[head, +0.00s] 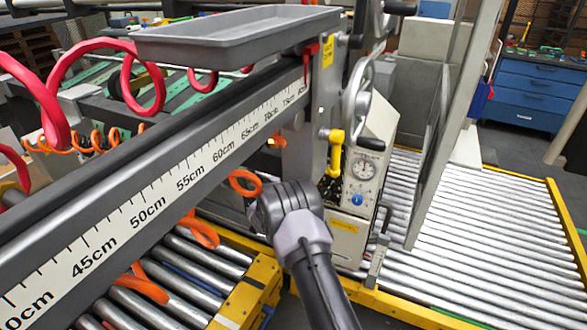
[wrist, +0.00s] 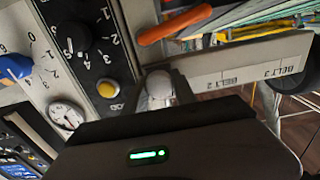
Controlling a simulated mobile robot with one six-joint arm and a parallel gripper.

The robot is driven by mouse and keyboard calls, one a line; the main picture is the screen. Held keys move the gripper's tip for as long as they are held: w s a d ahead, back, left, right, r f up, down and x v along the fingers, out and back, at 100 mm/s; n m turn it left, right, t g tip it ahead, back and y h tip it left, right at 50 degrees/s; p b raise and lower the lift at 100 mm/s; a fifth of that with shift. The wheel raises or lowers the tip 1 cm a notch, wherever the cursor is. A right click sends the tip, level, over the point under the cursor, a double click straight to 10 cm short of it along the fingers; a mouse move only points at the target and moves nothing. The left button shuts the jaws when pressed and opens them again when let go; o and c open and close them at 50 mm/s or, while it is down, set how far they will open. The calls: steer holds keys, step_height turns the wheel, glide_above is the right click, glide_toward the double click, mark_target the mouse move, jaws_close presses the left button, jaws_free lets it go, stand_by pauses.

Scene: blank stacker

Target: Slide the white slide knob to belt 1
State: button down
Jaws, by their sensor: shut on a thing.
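The white slide knob (wrist: 159,87) shows in the wrist view, above the dark body of my gripper (wrist: 162,77). My gripper is shut on the knob. The knob stands at the left end of a pale label strip (wrist: 205,88).
In the wrist view, a black dial (wrist: 78,38), a yellow button (wrist: 107,89), a blue knob (wrist: 14,67) and a gauge (wrist: 66,116) lie left of the knob. An orange handle (wrist: 174,25) is just above. In the head view, orange coils (head: 244,183) hang close to my gripper.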

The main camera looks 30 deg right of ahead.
steer(key=shift+s+d+f, duration=0.15)
steer(key=shift+d+f, duration=0.05)
steer(key=shift+f, duration=0.05)
steer(key=c, duration=1.2)
jaws_free()
steer(key=shift+s, duration=0.1)
steer(key=shift+c, duration=0.2)
steer(key=shift+o, duration=1)
steer(key=shift+s+d+r, duration=0.1)
steer(key=shift+r, duration=0.1)
steer(key=shift+w, duration=0.2)
steer(key=shift+a, duration=0.3)
steer(key=p+v, duration=0.4)
steer(key=v, duration=1.3)
